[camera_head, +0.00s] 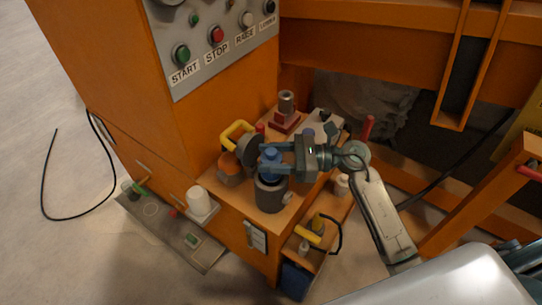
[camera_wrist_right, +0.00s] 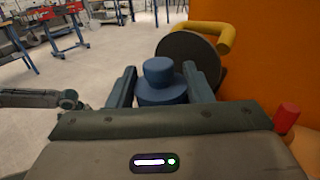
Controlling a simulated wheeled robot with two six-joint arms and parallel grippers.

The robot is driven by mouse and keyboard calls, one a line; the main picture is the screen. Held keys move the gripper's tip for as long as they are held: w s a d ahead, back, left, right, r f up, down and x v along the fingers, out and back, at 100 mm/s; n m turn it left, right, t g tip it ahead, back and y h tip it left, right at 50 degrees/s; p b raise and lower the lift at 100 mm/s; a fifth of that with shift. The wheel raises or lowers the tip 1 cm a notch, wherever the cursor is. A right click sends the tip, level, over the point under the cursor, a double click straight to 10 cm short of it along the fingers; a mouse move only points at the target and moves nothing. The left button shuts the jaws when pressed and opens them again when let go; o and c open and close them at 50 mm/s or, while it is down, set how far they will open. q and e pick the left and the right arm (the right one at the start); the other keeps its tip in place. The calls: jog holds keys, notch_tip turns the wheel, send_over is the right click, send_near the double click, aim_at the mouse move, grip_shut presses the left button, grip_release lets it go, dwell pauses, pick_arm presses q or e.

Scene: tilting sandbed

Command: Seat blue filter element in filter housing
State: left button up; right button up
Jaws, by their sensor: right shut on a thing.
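The blue filter element (camera_head: 270,161) is a stepped blue cylinder with a narrower top, held upright. My right gripper (camera_head: 277,160) comes in from the right and is shut on it; in the right wrist view the filter element (camera_wrist_right: 163,82) sits between both fingers. The filter housing (camera_head: 271,195) is a dark grey open cylinder on the orange ledge, directly below the filter in the head view. The filter's lower end overlaps the housing mouth in the picture; I cannot tell whether it has entered. My left gripper is not seen.
An orange-brown pot (camera_head: 231,167) and a white cylinder (camera_head: 198,201) are left of the housing. A red block (camera_head: 285,123) is behind. The orange cabinet (camera_head: 120,75) rises at left.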

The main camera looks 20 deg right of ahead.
jog(key=shift+b, duration=0.85)
dwell(1.3)
jog(key=shift+f, duration=0.15)
jog(key=shift+f+b, duration=0.35)
jog(key=shift+b, duration=0.15)
jog(key=shift+f+b, duration=2.6)
jog(key=o, duration=1.1)
jog(key=shift+s+r, duration=0.1)
